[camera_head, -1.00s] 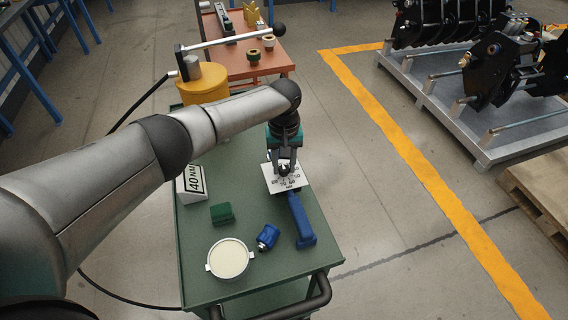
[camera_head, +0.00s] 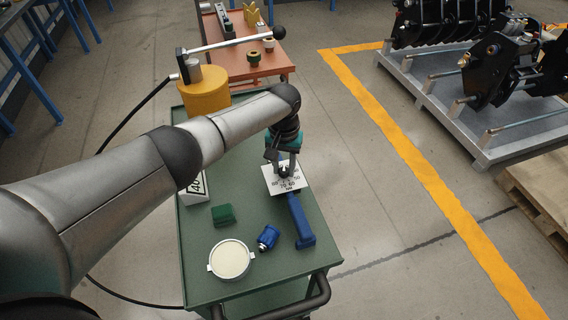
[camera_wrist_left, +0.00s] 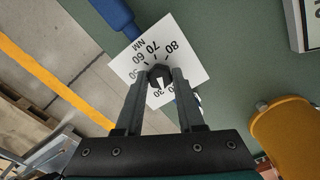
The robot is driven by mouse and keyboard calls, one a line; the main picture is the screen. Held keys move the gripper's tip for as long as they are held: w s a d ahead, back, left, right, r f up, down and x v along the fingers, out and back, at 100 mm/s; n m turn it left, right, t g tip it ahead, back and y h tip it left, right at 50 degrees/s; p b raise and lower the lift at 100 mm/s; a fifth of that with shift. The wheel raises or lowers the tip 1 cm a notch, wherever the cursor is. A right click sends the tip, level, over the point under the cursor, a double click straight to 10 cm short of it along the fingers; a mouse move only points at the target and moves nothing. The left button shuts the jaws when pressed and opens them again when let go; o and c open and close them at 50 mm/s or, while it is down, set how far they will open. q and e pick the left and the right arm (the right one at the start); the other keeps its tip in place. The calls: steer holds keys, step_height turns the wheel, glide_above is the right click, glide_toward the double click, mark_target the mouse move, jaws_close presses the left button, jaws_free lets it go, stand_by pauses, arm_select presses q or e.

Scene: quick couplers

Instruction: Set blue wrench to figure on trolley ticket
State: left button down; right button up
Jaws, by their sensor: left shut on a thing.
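The blue wrench (camera_head: 300,222) lies on the green trolley top (camera_head: 213,286), its handle toward the front. A white dial plate (camera_head: 296,178) with black numbers and "NM" sits at its far end; it also shows in the left wrist view (camera_wrist_left: 190,50). My left gripper (camera_head: 284,173) points down over the plate, shut on the dark dial knob (camera_wrist_left: 158,73), with a finger on each side. A white pointer (camera_wrist_left: 164,84) shows on the knob; its exact reading is unclear, and the fingers hide some numbers. The white ticket (camera_head: 194,191) is partly covered by my left arm; a "4" shows.
On the trolley stand a green block (camera_head: 223,215), a blue fitting (camera_head: 268,238), a round cream-topped dish (camera_head: 230,260) and a yellow cylinder (camera_head: 205,93) with a lever. An orange table (camera_head: 270,70) is behind.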

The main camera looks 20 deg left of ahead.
mark_target(284, 170)
arm_select(q)
steer(key=m, duration=0.5)
steer(key=shift+m+p, duration=0.3)
steer(key=m, duration=0.6)
stand_by(0.4)
steer(key=c, duration=0.5)
jaws_free()
step_height(284, 170, up, 15)
steer(key=p, duration=0.3)
steer(key=shift+r+p, duration=0.2)
steer(key=shift+p, duration=0.15)
